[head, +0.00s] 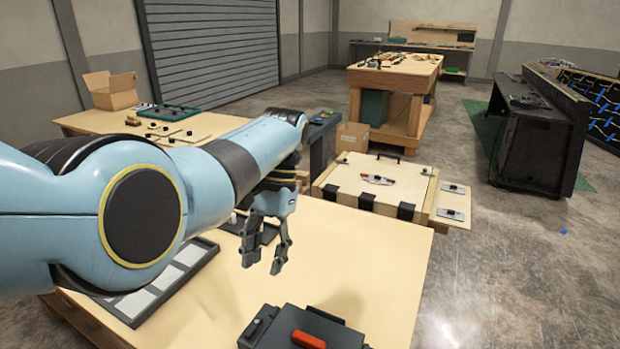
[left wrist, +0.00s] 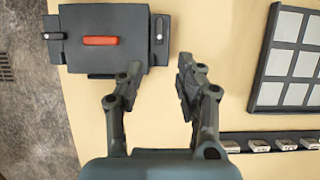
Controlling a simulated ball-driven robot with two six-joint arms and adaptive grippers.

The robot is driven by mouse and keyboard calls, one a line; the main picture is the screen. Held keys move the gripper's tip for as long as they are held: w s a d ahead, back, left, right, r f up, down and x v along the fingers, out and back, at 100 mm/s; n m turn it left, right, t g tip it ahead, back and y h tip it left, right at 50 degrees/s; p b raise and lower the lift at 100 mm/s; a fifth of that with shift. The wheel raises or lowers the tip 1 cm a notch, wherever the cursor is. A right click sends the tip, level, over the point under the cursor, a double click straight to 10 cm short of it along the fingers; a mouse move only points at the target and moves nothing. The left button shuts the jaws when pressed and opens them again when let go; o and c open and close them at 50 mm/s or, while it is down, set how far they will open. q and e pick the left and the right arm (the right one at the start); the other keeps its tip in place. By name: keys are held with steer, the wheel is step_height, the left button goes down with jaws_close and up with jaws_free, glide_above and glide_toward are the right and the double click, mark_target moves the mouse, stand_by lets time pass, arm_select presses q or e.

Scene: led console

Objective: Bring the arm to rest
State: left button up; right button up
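My left arm comes in from the left in the head view, above a light wooden table (head: 385,275). My left gripper (head: 262,262) points down over the table, its two fingers apart with nothing between them. In the left wrist view the gripper (left wrist: 155,85) is also open and empty. A dark box with a red handle (head: 300,330) lies on the table below and to the right of the gripper in the head view; the box shows whole in the left wrist view (left wrist: 103,40), just beyond the fingertips. My right gripper is not in view.
A dark-framed panel with pale squares (head: 165,285) lies partly hidden under my arm; a framed grid (left wrist: 290,65) and several small metal pieces (left wrist: 285,144) show in the left wrist view. A hinged wooden box (head: 370,185) stands behind. The table's right part is bare.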

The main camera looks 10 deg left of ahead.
arm_select(q)
steer(key=s+a+f+n+t+h, duration=0.1)
steer(key=s+a+f+n+t, duration=0.2)
steer(key=s+a+f, duration=0.7)
steer(key=s+a+r+t, duration=0.25)
steer(key=s+r, duration=0.35)
steer(key=s, duration=0.4)
steer(key=s+a+r+t, duration=0.25)
steer(key=s+r, duration=0.35)
steer(key=s, duration=0.3)
step_height(320, 180, down, 34)
steer(key=a+g+b, duration=0.1)
steer(key=a+b, duration=0.1)
steer(key=b, duration=0.9)
steer(key=s+f+b, duration=0.3)
steer(key=s+f, duration=0.4)
steer(key=f, duration=0.3)
steer(key=s+f+g+b, duration=0.1)
steer(key=s+f+b, duration=0.3)
steer(key=f, duration=0.6)
steer(key=s+a+f+b, duration=0.1)
steer(key=s+f+b, duration=0.2)
steer(key=s+f, duration=0.6)
steer(key=shift+s+f+n+g, duration=0.3)
steer(key=shift+f+g, duration=0.1)
steer(key=shift+f, duration=0.1)
